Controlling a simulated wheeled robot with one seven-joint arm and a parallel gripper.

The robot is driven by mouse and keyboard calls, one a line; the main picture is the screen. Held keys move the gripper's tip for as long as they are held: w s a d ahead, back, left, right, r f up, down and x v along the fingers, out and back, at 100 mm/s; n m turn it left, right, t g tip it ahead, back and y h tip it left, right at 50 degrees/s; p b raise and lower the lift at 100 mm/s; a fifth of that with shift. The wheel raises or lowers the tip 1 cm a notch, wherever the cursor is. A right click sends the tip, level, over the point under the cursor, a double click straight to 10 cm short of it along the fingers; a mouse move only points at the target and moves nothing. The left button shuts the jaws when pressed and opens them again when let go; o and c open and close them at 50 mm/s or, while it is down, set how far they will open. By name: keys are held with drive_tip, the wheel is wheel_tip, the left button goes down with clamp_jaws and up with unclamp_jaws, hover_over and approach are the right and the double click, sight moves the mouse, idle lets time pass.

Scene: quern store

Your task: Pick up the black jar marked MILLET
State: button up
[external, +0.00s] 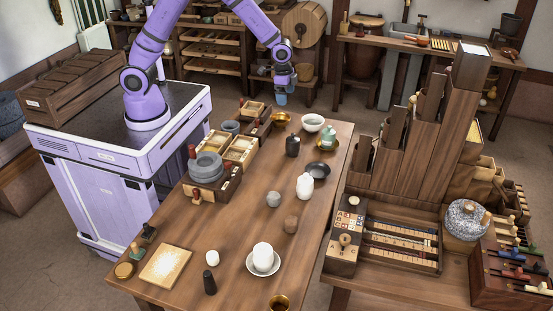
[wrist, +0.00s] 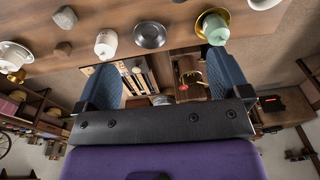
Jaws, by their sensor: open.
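Two small black vessels stand on the wooden table. One black jar (external: 292,146) is upright near the far end, left of a green jar. The other dark vessel (external: 210,283) stands near the front end. No MILLET lettering is readable on either, so I cannot tell which is marked. My gripper (external: 282,97) is open and empty, raised in the air beyond the far left end of the table, apart from both. In the wrist view its two blue fingers (wrist: 165,68) are spread with nothing held between them. I cannot make out a black jar clearly there.
Near the far jar are a green jar (external: 331,137) on a gold dish, a dark bowl (external: 317,170), a white bowl (external: 313,123) and a white jar (external: 305,187). Boxes with stacked grey stones (external: 207,168) line the left edge. Wooden bins (external: 430,140) rise at right.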

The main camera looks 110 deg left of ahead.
drive_tip(key=g, duration=0.1)
hover_over(293, 139)
drive_tip(key=f, duration=1.3)
drive_tip(key=shift+s+a+f, duration=0.1)
drive_tip(key=shift+s+a, duration=0.05)
drive_tip(key=shift+a, duration=0.05)
wheel_tip(293, 139, down, 5)
drive_tip(key=shift+a+f, duration=0.1)
drive_tip(key=shift+a, duration=0.05)
drive_tip(key=shift+f, duration=3.2)
drive_tip(key=c, duration=1.2)
drive_tip(key=shift+o, duration=0.2)
drive_tip(key=shift+r, duration=0.1)
